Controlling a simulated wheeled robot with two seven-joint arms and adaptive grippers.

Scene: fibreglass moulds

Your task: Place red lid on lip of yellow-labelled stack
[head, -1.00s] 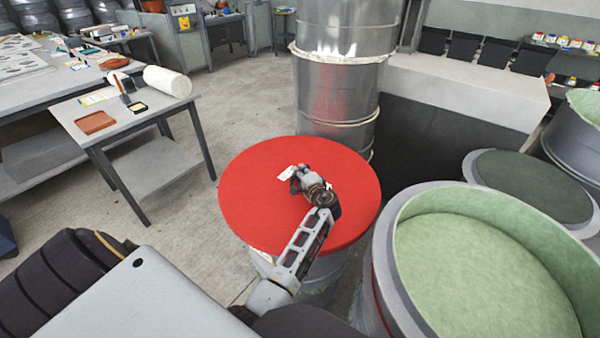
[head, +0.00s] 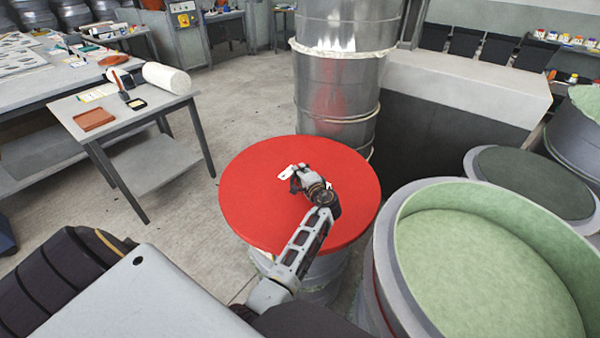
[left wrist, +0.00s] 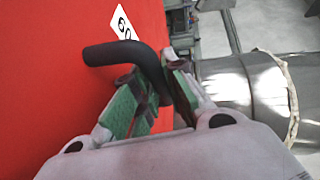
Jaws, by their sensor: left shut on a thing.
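The red lid (head: 265,205) is a wide round disc in the middle of the head view, with a small white tag near its centre. My left gripper (head: 298,181) is over the middle of the lid. In the left wrist view my left gripper (left wrist: 160,85) is shut on the lid's bent black handle (left wrist: 120,53). A grey drum-like stack (head: 325,277) shows below the lid's front edge. The lid hides its top, so I cannot tell whether they touch. I cannot make out a clear yellow label. My right gripper is out of view.
A tall shiny metal stack (head: 335,85) stands just behind the lid. A green-lined open mould (head: 480,260) is close on the right, with a dark-topped drum (head: 535,180) behind it. A grey table (head: 130,125) stands left, with clear floor (head: 225,125) between.

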